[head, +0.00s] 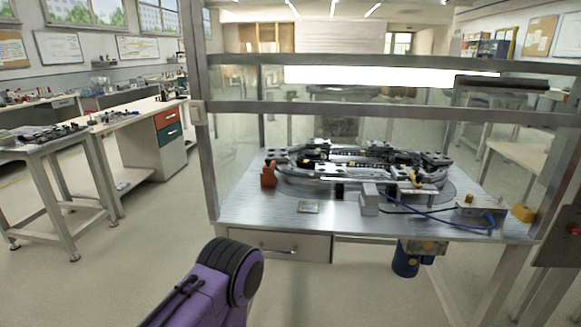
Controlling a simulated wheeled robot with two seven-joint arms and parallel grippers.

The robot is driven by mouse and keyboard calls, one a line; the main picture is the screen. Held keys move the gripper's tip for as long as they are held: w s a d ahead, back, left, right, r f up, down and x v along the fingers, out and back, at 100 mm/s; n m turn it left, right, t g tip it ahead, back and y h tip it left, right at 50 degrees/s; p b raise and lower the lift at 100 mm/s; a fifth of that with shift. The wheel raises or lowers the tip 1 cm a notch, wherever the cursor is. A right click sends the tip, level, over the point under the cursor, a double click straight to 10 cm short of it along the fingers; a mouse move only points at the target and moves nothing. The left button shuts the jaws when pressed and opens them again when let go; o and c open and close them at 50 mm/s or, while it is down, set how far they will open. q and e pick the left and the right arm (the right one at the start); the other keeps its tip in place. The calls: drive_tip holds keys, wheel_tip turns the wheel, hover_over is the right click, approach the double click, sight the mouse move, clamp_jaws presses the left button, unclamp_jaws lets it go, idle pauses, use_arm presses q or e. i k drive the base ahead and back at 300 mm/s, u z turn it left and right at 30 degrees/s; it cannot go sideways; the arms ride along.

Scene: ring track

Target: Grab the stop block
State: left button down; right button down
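A ring track (290,184) lies on the metal table inside a framed, glass-sided enclosure. I cannot tell for certain which piece is the stop block. An orange-red block (268,174) stands upright at the track's left edge. A light grey block (369,200) stands at its front, with a small dark block (340,192) to the left. A yellow block (523,213) sits near the table's right front corner. Neither gripper is in view; only a purple and black arm part of mine shows at the bottom, well short of the table.
The enclosure's metal table (245,212) has a drawer (279,246) below its front edge. Metal posts (203,130) and crossbars (330,108) frame the front. A blue cable (440,217) runs over the right front. A workbench (45,140) stands at left; the floor (100,290) between is clear.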

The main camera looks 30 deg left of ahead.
sight(269, 167)
drive_tip(key=u, duration=1.1)
drive_tip(key=i, duration=0.2)
